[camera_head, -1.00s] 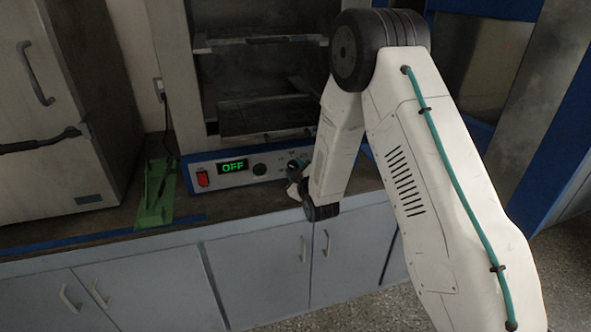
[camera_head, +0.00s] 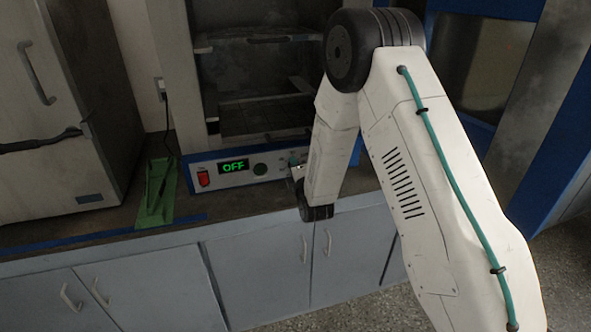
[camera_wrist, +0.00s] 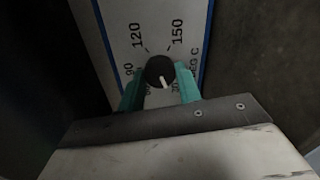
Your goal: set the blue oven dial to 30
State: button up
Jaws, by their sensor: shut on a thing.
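The oven dial (camera_wrist: 160,70) is a round dark knob with a white pointer line on the oven's front panel (camera_head: 228,168). In the wrist view it sits between the teal fingers of my gripper (camera_wrist: 160,82), which is shut on it. The pointer points down in that view, slightly to the right, toward the gripper's body. In the head view my gripper (camera_head: 295,168) is at the panel's right part and hides the dial.
The panel also carries a red switch (camera_head: 203,179), a green display (camera_head: 233,167) reading OFF and a dark round part (camera_head: 260,169). A green tray-like object (camera_head: 157,195) lies on the counter at left. The open oven chamber (camera_head: 262,75) is above the panel.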

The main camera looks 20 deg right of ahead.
jog(key=shift+f+n, duration=0.1)
jog(key=shift+n, duration=0.9)
jog(key=o, duration=1)
jog(key=s, duration=0.7)
jog(key=shift+s+a+r, duration=0.15)
jog(key=shift+s+r, duration=0.15)
jog(key=shift+s, duration=0.1)
